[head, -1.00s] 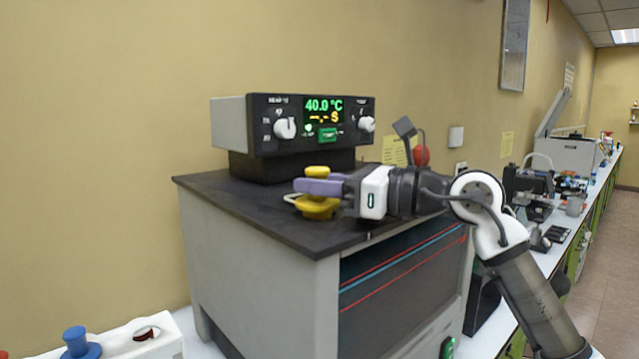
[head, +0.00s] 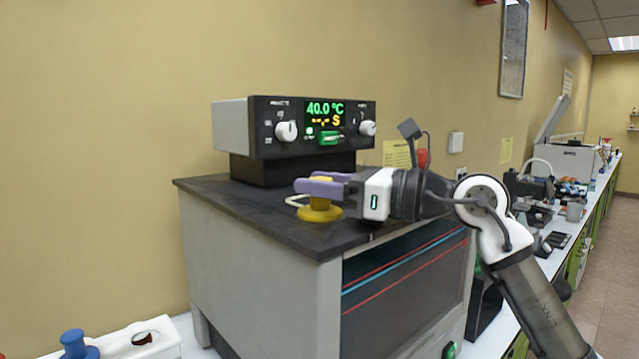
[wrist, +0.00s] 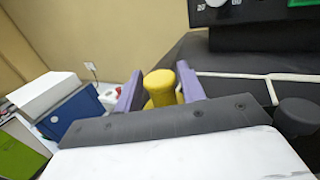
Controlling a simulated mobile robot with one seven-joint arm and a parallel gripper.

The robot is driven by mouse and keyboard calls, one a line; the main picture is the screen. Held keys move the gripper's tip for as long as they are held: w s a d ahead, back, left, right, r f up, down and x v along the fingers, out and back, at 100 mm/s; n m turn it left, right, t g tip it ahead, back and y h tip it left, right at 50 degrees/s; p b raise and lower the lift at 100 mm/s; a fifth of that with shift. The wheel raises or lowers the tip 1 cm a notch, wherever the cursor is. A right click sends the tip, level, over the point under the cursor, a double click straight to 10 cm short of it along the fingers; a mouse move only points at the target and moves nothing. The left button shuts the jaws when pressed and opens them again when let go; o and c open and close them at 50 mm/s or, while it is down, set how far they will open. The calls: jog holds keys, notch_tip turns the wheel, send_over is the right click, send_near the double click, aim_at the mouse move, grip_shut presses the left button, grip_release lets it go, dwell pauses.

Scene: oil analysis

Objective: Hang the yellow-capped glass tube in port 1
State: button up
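The yellow cap (head: 320,211) of the tube sits upright, its wide flange low against the black top (head: 245,205) of the bath cabinet. The glass below the cap is hidden, and so is the port under it; no port number is readable. My gripper (head: 320,186) lies level over the flange, its purple fingers on either side of the cap's narrower upper part. In the wrist view the yellow cap (wrist: 160,86) stands between the two spread fingers (wrist: 160,90). The gripper looks open around it, though contact with the near finger cannot be ruled out.
The control box (head: 312,125), reading 40.0 °C, stands behind the cap. A pale cord (wrist: 250,76) runs across the top beside the cap. A dark round knob (wrist: 297,117) is at right in the wrist view. A white rack (head: 130,340) with a blue-capped item (head: 75,345) is lower left.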

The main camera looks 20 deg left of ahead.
jog(key=shift+o, duration=1.1)
jog(key=shift+s+a+f, duration=0.15)
jog(key=shift+a+f, duration=0.05)
jog(key=shift+f, duration=0.85)
jog(key=shift+h, duration=0.3)
jog(key=shift+s+d+b, duration=0.15)
jog(key=shift+d+b, duration=0.2)
jog(key=shift+d, duration=0.15)
jog(key=s+d+r+b, duration=0.1)
jog(key=d+b, duration=0.2)
jog(key=d, duration=1)
jog(key=shift+s+r, duration=0.25)
jog(key=shift+r, duration=0.05)
jog(key=shift+r, duration=0.1)
